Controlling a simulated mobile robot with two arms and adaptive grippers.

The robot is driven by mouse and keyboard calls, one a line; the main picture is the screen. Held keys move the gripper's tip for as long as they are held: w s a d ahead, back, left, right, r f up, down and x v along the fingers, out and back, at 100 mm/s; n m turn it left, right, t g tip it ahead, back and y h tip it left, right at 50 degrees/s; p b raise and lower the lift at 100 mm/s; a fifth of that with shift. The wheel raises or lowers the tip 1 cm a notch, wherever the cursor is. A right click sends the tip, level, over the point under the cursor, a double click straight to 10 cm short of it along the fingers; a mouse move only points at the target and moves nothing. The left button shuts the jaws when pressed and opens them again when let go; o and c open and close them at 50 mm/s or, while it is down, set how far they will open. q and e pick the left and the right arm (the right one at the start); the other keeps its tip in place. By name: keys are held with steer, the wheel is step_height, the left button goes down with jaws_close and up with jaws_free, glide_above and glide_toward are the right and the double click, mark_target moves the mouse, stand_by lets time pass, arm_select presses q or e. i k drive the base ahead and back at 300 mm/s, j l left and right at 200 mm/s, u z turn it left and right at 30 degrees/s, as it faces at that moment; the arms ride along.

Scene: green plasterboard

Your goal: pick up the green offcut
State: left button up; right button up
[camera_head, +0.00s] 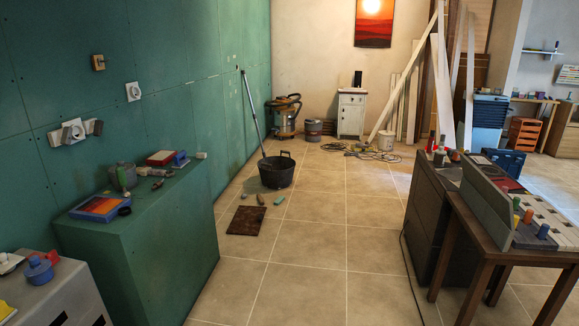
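A small green piece (279,200), which looks like the green offcut, lies on the tiled floor in front of the black bucket (277,176). It is too small to make out its exact shape. A small tan piece (260,199) lies just left of it, and another small piece lies further left. A dark brown mat (246,221) lies on the floor nearer to me. Neither of my grippers shows in the head view.
A green block-shaped counter (165,240) with tools stands at the left. A dark wooden table (535,253) and dark cabinets (432,195) stand at the right. The tiled floor between them is clear, apart from a cable near the right side.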

mark_target(280, 198)
steer(key=i+l, duration=0.1)
steer(key=i, duration=3.45)
steer(key=i+u, duration=0.2)
steer(key=i, duration=0.6)
steer(key=u, duration=0.35)
steer(key=i+l+u, duration=0.8)
steer(key=i+l, duration=0.15)
steer(key=l, duration=0.25)
